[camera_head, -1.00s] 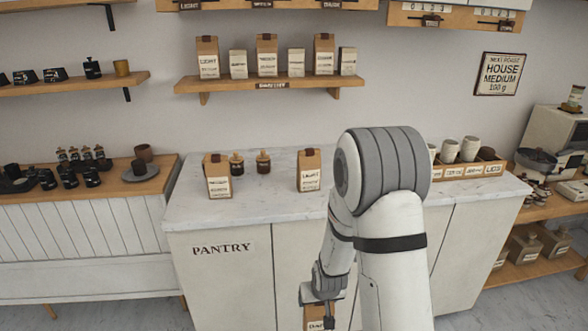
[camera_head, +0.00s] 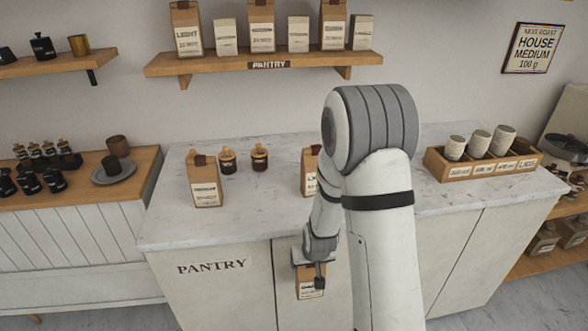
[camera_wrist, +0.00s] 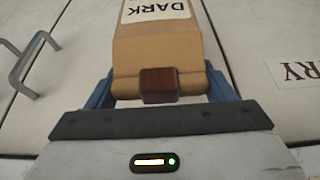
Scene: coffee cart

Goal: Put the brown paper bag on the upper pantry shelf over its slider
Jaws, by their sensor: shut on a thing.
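My gripper (camera_head: 313,265) is shut on a brown paper bag (camera_head: 311,288) and holds it low in front of the white pantry cabinet, below the counter top. In the wrist view the bag (camera_wrist: 165,45) sits between the blue fingers of my gripper (camera_wrist: 160,88), with a white label reading DARK and a dark brown clip towards me. The wooden shelf marked PANTRY (camera_head: 268,65) hangs on the wall above the counter, carrying brown bags and smaller white packs. No slider shows in the current head view.
On the marble counter (camera_head: 262,205) stand a brown bag (camera_head: 205,182), two small jars (camera_head: 259,157), and another bag (camera_head: 309,172) partly behind my arm. A wooden box of cups (camera_head: 478,170) is at the right. The counter's front edge lies above the held bag.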

